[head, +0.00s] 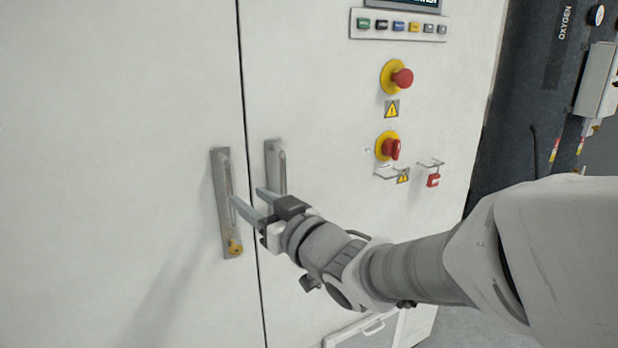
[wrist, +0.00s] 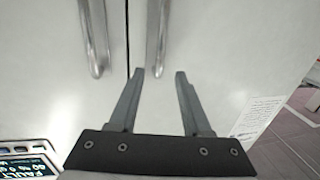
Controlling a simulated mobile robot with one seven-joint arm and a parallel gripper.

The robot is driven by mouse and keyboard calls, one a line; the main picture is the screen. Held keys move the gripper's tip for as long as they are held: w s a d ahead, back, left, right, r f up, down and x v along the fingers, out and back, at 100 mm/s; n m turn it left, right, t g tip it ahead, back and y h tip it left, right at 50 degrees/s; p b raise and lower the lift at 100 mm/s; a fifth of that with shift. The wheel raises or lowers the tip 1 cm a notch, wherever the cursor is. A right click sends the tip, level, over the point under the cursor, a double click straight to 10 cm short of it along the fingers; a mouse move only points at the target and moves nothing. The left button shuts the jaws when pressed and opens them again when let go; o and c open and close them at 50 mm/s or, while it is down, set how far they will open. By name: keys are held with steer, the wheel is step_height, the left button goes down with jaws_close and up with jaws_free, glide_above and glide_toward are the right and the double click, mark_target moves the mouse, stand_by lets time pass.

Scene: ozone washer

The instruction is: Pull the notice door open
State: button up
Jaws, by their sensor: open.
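The notice door (head: 120,120) is the white left-hand cabinet door. Its upright metal handle (head: 223,195) has a yellow knob at the bottom. In the wrist view, turned over relative to the head view, a printed notice (wrist: 257,117) is on this door, and its handle (wrist: 156,40) is the right-hand one. My gripper (head: 247,197) is open and empty, close to the handles. In the wrist view my fingertips (wrist: 160,72) lie to either side of the notice door handle's end; I cannot tell how much depth separates them. The door looks shut.
The neighbouring door (head: 330,110) has its own handle (head: 276,165) just right of the seam, close to my fingers. Farther right are a red stop button (head: 402,78), a red switch (head: 390,148) and a red padlock (head: 433,180). Dark equipment (head: 540,90) stands beyond.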

mark_target(230, 183)
steer(key=x, duration=0.9)
steer(key=shift+w+a, duration=0.1)
steer(key=shift+w, duration=0.05)
jaws_close()
stand_by(1.1)
